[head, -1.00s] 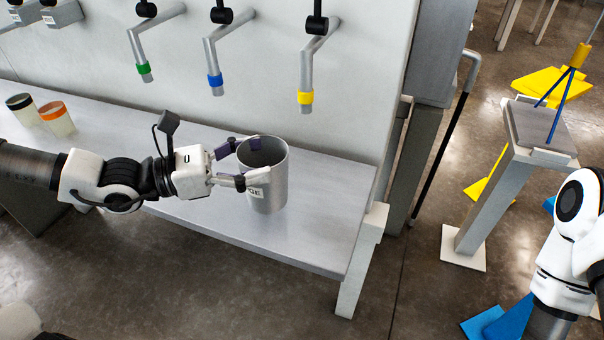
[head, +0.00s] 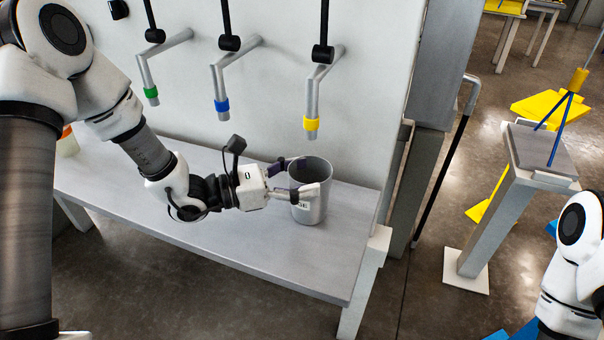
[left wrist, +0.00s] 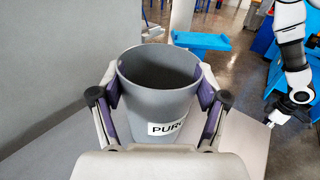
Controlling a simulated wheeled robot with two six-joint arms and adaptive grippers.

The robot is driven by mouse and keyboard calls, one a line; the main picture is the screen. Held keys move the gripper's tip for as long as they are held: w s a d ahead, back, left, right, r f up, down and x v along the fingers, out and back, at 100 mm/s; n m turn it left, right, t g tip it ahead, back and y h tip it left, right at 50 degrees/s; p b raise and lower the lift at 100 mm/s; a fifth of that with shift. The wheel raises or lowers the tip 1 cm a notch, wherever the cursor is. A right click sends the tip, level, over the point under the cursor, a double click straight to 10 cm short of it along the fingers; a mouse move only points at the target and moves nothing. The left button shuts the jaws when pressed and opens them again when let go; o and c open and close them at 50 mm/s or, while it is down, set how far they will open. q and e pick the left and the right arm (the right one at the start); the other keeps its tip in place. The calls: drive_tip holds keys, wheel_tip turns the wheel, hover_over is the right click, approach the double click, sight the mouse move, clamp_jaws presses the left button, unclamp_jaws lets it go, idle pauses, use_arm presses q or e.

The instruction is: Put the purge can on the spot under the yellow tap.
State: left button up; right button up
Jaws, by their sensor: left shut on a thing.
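The purge can (head: 311,178) is a grey metal can with a white label. It is upright at the right part of the grey bench, below the yellow-banded tap (head: 312,110). My left gripper (head: 297,178) is shut on the can, with a finger on each side; I cannot tell whether its base touches the bench. In the left wrist view the can (left wrist: 155,100) fills the space between both finger pads, and its label partly reads "PUR". The marked spot does not show. My right gripper is not in the head view; part of the right arm shows at the right edge.
The grey bench (head: 250,255) has bare room to the left and right of the can. Taps with a blue band (head: 222,105) and a green band (head: 150,92) hang to the left. A small stand (head: 540,155) is at the right, apart from the bench.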

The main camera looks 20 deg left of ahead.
use_arm(q)
drive_tip(key=shift+s+f, duration=0.1)
drive_tip(key=shift+s, duration=0.05)
drive_tip(key=o, duration=1.5)
drive_tip(key=shift+c, duration=0.2)
drive_tip(key=shift+o, duration=1.4)
drive_tip(key=shift+a+r, duration=0.1)
drive_tip(key=shift+r, duration=0.15)
drive_tip(key=p+v, duration=0.2)
drive_tip(key=v, duration=0.9)
drive_tip(key=shift+s+a+p, duration=0.25)
drive_tip(key=shift+a+p, duration=0.05)
drive_tip(key=shift+p, duration=0.05)
